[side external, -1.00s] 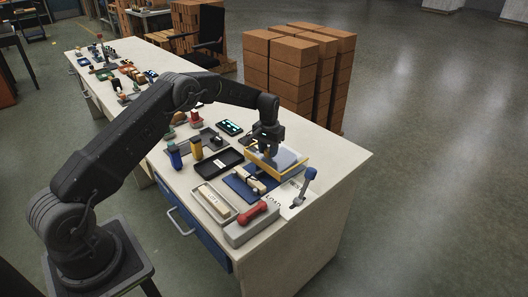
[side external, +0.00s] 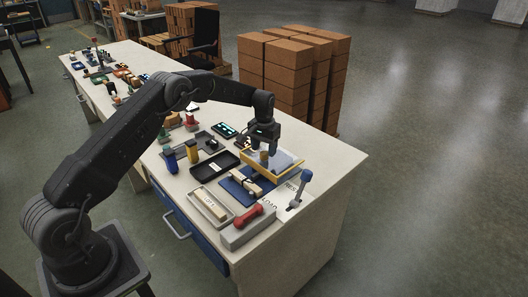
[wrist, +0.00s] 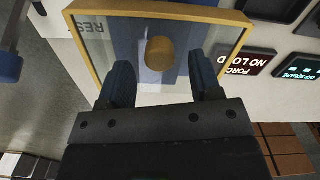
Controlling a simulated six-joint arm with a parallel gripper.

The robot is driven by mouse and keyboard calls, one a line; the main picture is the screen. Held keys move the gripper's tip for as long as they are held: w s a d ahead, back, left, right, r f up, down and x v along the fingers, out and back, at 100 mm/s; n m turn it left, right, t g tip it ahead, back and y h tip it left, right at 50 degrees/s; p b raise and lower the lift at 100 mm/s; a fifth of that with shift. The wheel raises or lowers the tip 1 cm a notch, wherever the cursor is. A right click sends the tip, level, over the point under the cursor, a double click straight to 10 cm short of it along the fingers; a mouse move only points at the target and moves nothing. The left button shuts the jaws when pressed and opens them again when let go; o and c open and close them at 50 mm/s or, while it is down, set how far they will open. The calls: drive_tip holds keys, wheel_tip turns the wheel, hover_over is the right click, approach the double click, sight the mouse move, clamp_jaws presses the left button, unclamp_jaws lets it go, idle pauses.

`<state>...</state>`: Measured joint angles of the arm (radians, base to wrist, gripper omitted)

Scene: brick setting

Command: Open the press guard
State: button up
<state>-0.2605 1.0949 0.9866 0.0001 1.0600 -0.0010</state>
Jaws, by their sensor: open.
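The press guard (side external: 291,163) is a clear panel in a yellow frame, near the right end of the bench. In the wrist view the guard (wrist: 232,40) fills the top middle, with a round tan knob (wrist: 160,54) on its panel. My gripper (side external: 263,150) is above the guard, pointing down. In the wrist view the fingers of my gripper (wrist: 159,72) are apart, one on each side of the knob's near side, with nothing held. I cannot tell whether they touch the panel.
A blue-handled lever (side external: 304,180) stands right of the guard. Displays (wrist: 249,62) sit beside the guard.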

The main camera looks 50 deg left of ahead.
wheel_tip(320, 180, up, 12)
idle(0.3)
drive_tip(key=shift+f, duration=0.1)
drive_tip(key=s+d+r+m+t, duration=0.1)
drive_tip(key=s+d+r+t, duration=0.1)
drive_tip(key=s+d+r, duration=0.5)
drive_tip(key=s+d+r+m+t, duration=0.1)
drive_tip(key=s+d+r, duration=0.2)
drive_tip(key=s+r, duration=0.8)
drive_tip(key=s+d+f+t, duration=0.1)
drive_tip(key=s+d+f, duration=0.1)
drive_tip(key=s, duration=0.8)
drive_tip(key=s+d+f+m+t, duration=0.1)
drive_tip(key=s+d+f, duration=0.1)
drive_tip(key=s, duration=0.8)
drive_tip(key=shift+d+f+t, duration=0.2)
drive_tip(key=shift+d+t, duration=0.1)
drive_tip(key=shift+d, duration=0.4)
